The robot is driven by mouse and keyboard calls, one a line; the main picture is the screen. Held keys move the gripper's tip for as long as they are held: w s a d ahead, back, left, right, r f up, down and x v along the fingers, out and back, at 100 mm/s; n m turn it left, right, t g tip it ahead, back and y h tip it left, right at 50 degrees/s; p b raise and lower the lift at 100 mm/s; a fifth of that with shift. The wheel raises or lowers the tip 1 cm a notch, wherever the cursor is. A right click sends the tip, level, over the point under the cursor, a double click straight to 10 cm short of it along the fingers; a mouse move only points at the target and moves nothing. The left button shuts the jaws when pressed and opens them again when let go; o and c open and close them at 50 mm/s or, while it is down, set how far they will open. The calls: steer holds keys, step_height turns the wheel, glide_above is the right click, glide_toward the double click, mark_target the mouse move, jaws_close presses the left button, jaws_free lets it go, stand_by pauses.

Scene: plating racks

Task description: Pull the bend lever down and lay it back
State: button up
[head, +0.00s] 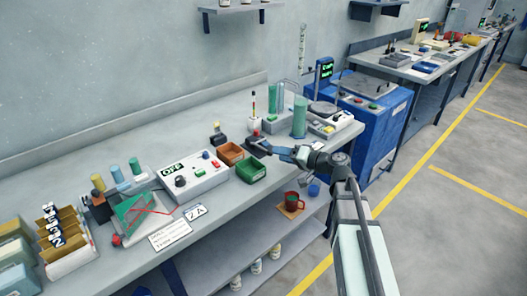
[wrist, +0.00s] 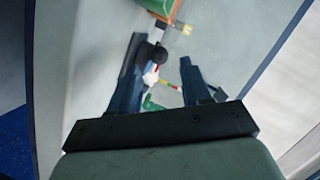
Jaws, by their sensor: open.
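My gripper (head: 268,148) reaches in from the right, low over the workbench (head: 105,150). In the wrist view its two dark fingers (wrist: 160,88) are open and apart, with no object clearly held. A black ball-ended piece (wrist: 152,55), which looks like the bend lever's knob, lies close to the left finger's tip. I cannot tell whether finger and knob touch. In the head view the gripper hides most of this spot, so the lever's angle is unclear.
A green bin (head: 252,174) and an orange tray (head: 228,158) stand left of my gripper. A white-based striped rod (head: 254,108) stands behind it, with green cylinders (head: 300,117) to the right. A white control box (head: 193,183) sits further left.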

steer(key=x, duration=0.8)
steer(key=shift+w+a+f, duration=0.1)
steer(key=shift+w+a, duration=0.05)
steer(key=shift+a, duration=0.15)
jaws_close()
stand_by(0.3)
